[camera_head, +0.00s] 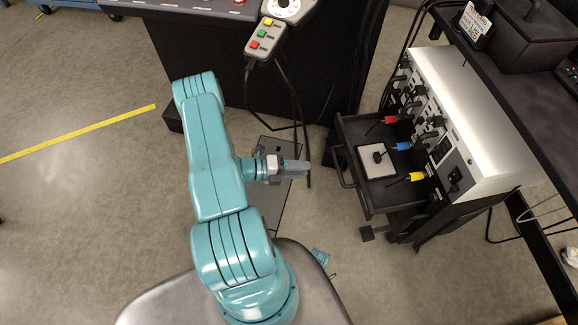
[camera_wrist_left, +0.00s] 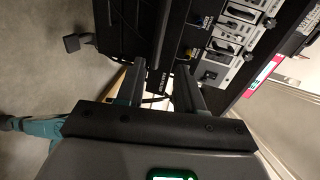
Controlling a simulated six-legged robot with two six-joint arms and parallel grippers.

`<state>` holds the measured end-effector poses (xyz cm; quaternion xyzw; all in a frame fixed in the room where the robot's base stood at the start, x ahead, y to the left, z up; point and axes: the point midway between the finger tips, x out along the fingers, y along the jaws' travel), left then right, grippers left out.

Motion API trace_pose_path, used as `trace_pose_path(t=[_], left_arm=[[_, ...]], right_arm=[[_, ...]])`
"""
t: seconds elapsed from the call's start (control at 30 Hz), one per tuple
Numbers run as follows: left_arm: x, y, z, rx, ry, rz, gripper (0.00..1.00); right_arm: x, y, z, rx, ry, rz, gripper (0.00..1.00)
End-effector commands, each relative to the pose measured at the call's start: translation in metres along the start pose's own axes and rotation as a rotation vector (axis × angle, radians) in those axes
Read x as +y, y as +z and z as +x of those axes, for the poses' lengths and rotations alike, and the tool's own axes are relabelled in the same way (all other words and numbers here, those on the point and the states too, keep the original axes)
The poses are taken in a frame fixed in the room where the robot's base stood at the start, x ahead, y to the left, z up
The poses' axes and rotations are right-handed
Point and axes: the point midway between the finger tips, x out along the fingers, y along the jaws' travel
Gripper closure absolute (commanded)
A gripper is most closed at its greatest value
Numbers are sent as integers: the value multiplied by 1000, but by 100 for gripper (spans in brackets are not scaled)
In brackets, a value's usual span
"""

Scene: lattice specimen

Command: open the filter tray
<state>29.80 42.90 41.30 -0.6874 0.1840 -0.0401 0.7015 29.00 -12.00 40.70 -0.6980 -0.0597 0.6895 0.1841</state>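A black open-topped tray (camera_head: 372,196), which I take as the filter tray, juts out from the front of a white-faced cabinet. Its dark bar handle (camera_head: 343,168) is on its left side. A light square block (camera_head: 375,162) with a black knob lies in it. My left gripper (camera_head: 300,168) is to the left of the handle, apart from it and empty. In the left wrist view its two fingers (camera_wrist_left: 158,88) stand apart, with dark panel surfaces beyond them. My right gripper is in neither view.
The white cabinet (camera_head: 470,130) carries connectors with red, blue and yellow plugs. A dark shelf (camera_head: 545,110) overhangs at right. A button box (camera_head: 265,38) and hanging cables are at the top centre, by a black console. Floor at left is clear around a yellow tape line (camera_head: 80,133).

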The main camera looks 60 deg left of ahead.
Motion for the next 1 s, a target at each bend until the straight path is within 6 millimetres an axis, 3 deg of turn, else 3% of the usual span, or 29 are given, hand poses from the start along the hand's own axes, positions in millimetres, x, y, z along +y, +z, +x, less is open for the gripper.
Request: trace_pose_path(t=[0.1,0.23,0.8,0.9,1.0], left_arm=[[-1,1,-21,-3,0,1,63],[0,0,-32,-1,-1,-1,63],[0,0,-34,1,-1,0,63],[-3,-2,-26,21,-8,7,63],[-20,-11,8,110,-39,41,63]], right_arm=[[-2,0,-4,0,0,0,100],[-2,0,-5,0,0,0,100],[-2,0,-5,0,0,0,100],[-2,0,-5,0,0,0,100],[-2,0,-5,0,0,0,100]])
